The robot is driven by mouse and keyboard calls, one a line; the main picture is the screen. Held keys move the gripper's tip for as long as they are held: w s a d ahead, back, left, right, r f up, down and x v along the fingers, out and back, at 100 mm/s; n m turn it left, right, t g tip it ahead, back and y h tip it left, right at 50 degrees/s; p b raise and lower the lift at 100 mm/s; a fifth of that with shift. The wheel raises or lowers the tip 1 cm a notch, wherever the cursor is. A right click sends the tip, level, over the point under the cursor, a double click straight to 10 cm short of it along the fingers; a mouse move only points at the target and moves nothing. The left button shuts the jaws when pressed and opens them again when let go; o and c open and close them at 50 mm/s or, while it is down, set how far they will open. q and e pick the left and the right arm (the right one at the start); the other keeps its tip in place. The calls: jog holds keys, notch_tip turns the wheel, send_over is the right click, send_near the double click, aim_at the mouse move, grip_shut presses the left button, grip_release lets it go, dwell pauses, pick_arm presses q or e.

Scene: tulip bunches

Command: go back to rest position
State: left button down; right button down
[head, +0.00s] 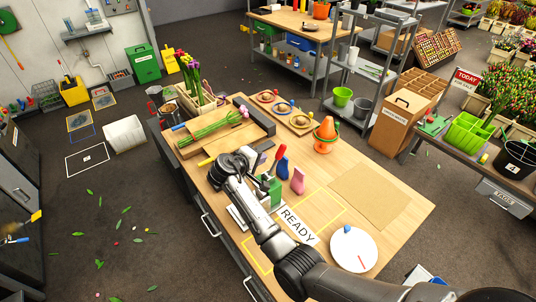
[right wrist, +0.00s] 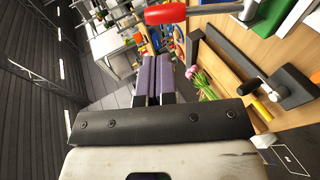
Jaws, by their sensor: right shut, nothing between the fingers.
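My right arm reaches in from the bottom right of the head view, over the wooden workbench (head: 385,190). My right gripper (head: 248,158) is above the bench beside the red-handled tool (head: 281,160). In the right wrist view its two purple-grey fingers (right wrist: 154,78) lie together, shut and empty. A bunch of pink tulips (head: 214,124) lies on the bench's far left part, apart from the gripper; it also shows in the right wrist view (right wrist: 205,84). My left gripper is not in view.
A tulip crate (head: 188,104) stands at the far left bench end. The READY label (head: 298,226) lies near my arm. The bench's right part is mostly clear.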

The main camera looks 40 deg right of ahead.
jog(key=v, duration=0.5)
jog(key=shift+d+r, duration=0.15)
jog(key=shift+r, duration=0.1)
